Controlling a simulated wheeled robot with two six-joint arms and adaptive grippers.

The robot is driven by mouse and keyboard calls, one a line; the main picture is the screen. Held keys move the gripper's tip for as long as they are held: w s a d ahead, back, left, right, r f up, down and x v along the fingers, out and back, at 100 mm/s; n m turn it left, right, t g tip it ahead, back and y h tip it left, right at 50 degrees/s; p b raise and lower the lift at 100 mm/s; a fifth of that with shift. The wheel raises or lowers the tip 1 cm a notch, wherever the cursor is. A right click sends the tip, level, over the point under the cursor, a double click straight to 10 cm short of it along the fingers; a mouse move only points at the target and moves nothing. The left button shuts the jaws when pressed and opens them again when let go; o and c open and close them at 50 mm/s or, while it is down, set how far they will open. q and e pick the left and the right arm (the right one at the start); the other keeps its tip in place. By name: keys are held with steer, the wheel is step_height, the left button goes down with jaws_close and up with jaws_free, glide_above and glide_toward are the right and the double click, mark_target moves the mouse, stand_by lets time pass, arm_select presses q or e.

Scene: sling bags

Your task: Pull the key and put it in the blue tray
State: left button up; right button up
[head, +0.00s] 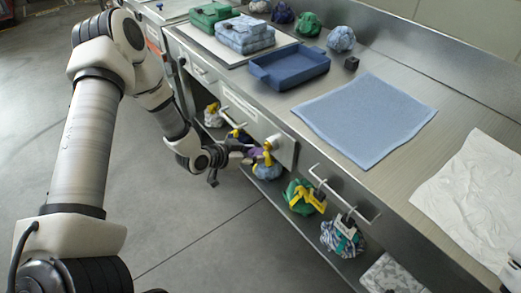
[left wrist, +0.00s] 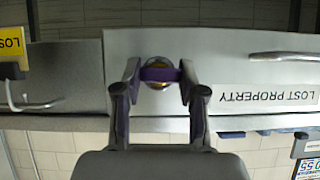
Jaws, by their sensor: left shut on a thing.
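In the left wrist view, my left gripper (left wrist: 160,76) is shut on the key head, one finger on each side. In the head view, my left gripper (head: 243,154) reaches the drawer front below the counter edge. Whether the key's shaft is inside the lock is hidden. The blue tray (head: 286,80) stands empty on the counter, above and behind the gripper. My right gripper does not show.
Folded green and blue-grey bundles (head: 244,34) lie behind the tray. A drawer handle (head: 340,192) juts out. Several tagged bags sit on the lower shelf (head: 285,205).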

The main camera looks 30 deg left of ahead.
arm_select(q)
steer(key=shift+s+a+p, duration=0.35)
steer(key=shift+s+p, duration=0.15)
steer(key=shift+s, duration=0.3)
steer(key=shift+s+a+p, duration=0.35)
steer(key=shift+s+p, duration=0.15)
steer(key=shift+s, duration=0.35)
steer(key=shift+s+a+p, duration=0.35)
steer(key=shift+s+p, duration=0.15)
steer(key=shift+s, duration=0.3)
steer(key=s+p, duration=0.1)
steer(key=s+a, duration=0.1)
steer(key=s+p, duration=0.1)
steer(key=shift+s+a+p, duration=0.25)
steer(key=shift+s+p, duration=0.1)
